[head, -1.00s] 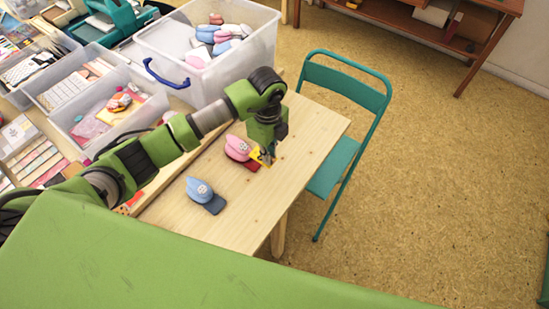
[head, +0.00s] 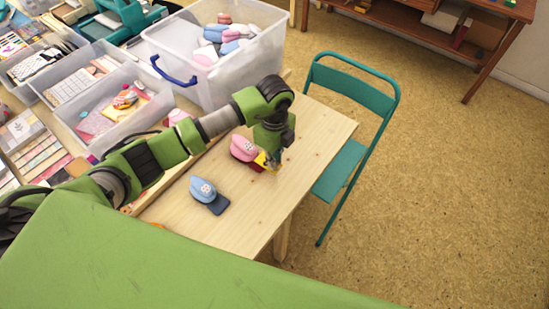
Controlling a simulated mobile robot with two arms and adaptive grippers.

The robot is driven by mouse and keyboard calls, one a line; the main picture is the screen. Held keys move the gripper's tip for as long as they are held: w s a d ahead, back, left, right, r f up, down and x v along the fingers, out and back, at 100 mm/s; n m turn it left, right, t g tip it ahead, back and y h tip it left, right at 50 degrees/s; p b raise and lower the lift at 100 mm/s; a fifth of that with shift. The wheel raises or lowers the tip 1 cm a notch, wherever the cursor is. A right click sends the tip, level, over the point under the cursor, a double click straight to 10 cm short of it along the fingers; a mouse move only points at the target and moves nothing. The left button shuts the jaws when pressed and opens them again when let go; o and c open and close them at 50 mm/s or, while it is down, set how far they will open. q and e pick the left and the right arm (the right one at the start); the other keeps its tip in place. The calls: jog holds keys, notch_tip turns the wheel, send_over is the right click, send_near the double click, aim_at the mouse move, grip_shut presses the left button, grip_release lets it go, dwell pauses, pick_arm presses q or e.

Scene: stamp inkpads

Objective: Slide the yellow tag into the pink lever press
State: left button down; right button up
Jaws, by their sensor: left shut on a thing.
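The pink lever press (head: 243,148) stands on the wooden table, with a dark red base part showing toward the right. The yellow tag (head: 262,160) is at the right side of the pink press, at its front. My left gripper (head: 270,161) is shut on the yellow tag and points down beside the press. The tag looks to be at or touching the press; how far it is in the slot I cannot tell. My right gripper is not in view.
A blue lever press (head: 203,190) stands on the table nearer to me. A clear bin (head: 190,75) of presses stands behind, with smaller trays (head: 128,118) to the left. A teal folding chair (head: 345,165) is right of the table. The table's right part is bare.

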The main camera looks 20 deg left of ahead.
aim_at(264, 159)
pick_arm(q)
jog(key=shift+f+b, duration=1)
jog(key=shift+f, duration=0.6)
jog(key=shift+w+a, duration=0.2)
jog(key=shift+a, duration=0.35)
jog(key=shift+w+a, duration=0.25)
jog(key=shift+a, duration=0.45)
jog(key=shift+w+a, duration=0.25)
jog(key=shift+a, duration=0.4)
jog(key=c, duration=2.1)
grip_release()
jog(key=shift+r, duration=0.1)
